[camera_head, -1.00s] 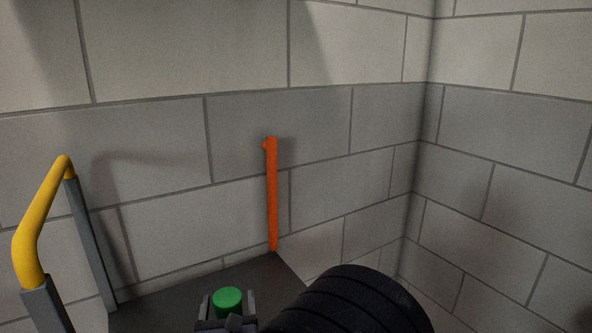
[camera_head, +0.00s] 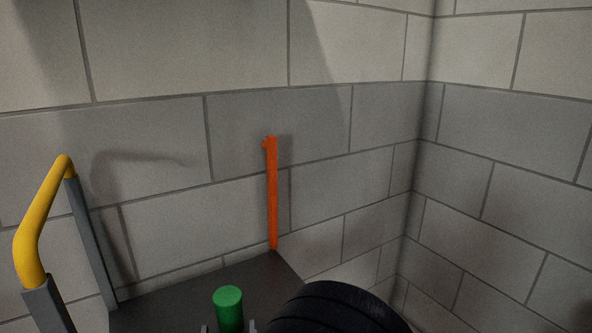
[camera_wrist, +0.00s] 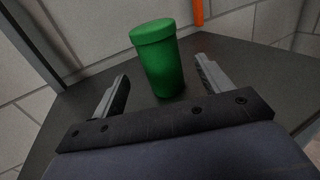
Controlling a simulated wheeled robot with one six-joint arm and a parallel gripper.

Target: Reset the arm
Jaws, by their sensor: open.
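A green cylinder with a lid-like top (camera_head: 229,312) stands upright on a dark grey surface (camera_head: 190,295). In the wrist view the cylinder (camera_wrist: 160,62) stands between and just beyond the fingertips, with a gap on each side. My gripper (camera_wrist: 162,78) is open and empty. In the head view only the tips of my gripper (camera_head: 229,328) show at the bottom edge, in front of the cylinder, and my dark arm link covers the surface to the right.
An orange batten (camera_head: 272,195) stands upright at the back edge of the surface, near the block wall (camera_head: 150,150). A yellow handrail on grey posts (camera_head: 38,225) stands at the left. A wall corner is at the right. The air above the surface is clear.

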